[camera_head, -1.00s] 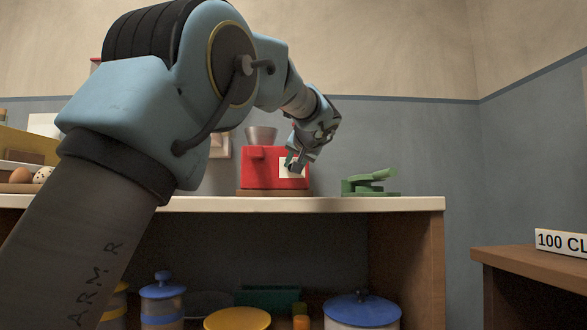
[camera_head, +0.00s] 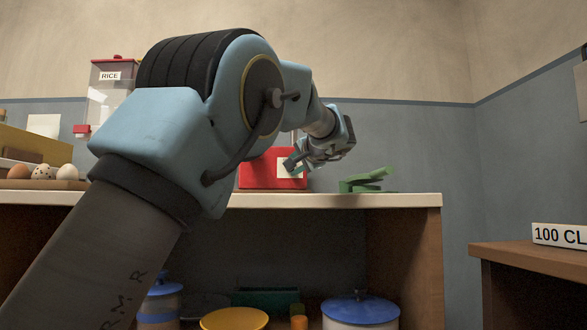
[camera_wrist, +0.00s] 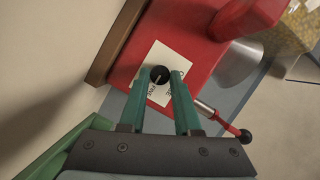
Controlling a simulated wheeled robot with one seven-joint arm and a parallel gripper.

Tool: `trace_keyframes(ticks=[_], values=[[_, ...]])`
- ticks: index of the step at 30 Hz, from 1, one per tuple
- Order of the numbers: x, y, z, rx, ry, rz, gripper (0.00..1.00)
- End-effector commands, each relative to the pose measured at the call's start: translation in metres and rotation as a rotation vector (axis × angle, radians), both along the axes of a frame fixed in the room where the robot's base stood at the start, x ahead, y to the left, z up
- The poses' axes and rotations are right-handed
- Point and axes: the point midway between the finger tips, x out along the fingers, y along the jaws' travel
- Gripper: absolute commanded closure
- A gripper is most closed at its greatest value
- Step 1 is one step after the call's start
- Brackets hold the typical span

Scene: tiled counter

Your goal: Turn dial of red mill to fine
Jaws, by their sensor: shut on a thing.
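The red mill (camera_head: 258,174) stands on the counter in the head view, partly hidden behind my arm. In the wrist view the mill (camera_wrist: 198,50) shows its front with a white label (camera_wrist: 163,58). A round black dial (camera_wrist: 160,76) sits on the label, and a word on the label is partly covered by my fingers. My gripper (camera_wrist: 159,78) has its two green fingers on either side of the dial, shut on it. In the head view my gripper (camera_head: 293,164) is at the mill's label; the dial is hidden there.
A green device (camera_head: 367,183) stands right of the mill on the counter (camera_head: 400,200). A crank with a dark knob (camera_wrist: 240,134) is close to my right finger. A rice dispenser (camera_head: 108,90) and eggs (camera_head: 42,171) are at the left. Jars sit on the shelf below.

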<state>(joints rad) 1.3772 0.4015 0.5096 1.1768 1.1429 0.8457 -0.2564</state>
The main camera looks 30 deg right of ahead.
Motion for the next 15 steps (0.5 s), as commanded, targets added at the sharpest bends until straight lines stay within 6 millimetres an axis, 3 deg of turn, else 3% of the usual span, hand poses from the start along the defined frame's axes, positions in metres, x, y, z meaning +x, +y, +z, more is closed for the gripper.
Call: trace_keyframes(ticks=[14,15], values=[[-0.0001,-0.0003,-0.0003,0.012,-0.005,-0.001,1.0],[-0.0001,-0.0003,-0.0003,0.011,-0.005,-0.001,0.64]])
